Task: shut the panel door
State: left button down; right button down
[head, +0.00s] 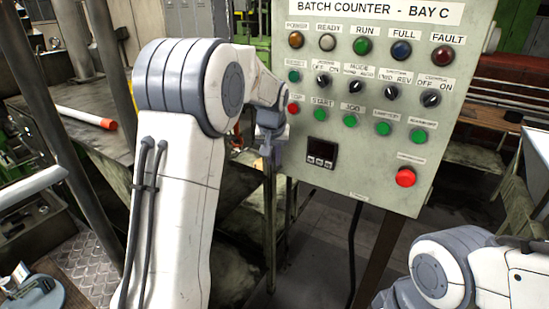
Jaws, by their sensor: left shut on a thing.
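The panel (372,175) is a pale grey-green face headed "BATCH COUNTER - BAY C", standing upright and a little tilted in the head view. It carries rows of lamps, switches and buttons. My left gripper (268,146) is at the panel's left edge, below the red button at the row's left end. It is small and partly hidden by my left arm. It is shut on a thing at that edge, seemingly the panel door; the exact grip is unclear. Whether the door stands open cannot be told. My right gripper is not in view; only my right arm shows at lower right.
A dark workbench (75,125) with a white, orange-tipped rod (88,117) stands at left. A red push button (405,177) sticks out low on the panel. Dark floor (310,250) shows below the panel. Green machinery and grey lockers stand behind.

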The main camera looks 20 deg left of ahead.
pick_arm(q)
jog(key=shift+w+d+r, duration=0.1)
jog(key=shift+w+r, duration=0.1)
jog(key=shift+w, duration=0.1)
jog(key=c, duration=0.9)
grip_release()
jog(key=shift+w, duration=0.1)
jog(key=shift+f, duration=0.1)
jog(key=shift+s, duration=0.2)
jog(key=shift+s+r, duration=0.1)
jog(key=shift+r, duration=0.25)
jog(key=b+v, duration=0.2)
jog(key=v, duration=0.7)
jog(key=shift+s+r+b, duration=0.15)
jog(key=shift+r+b, duration=0.2)
jog(key=shift+b, duration=0.05)
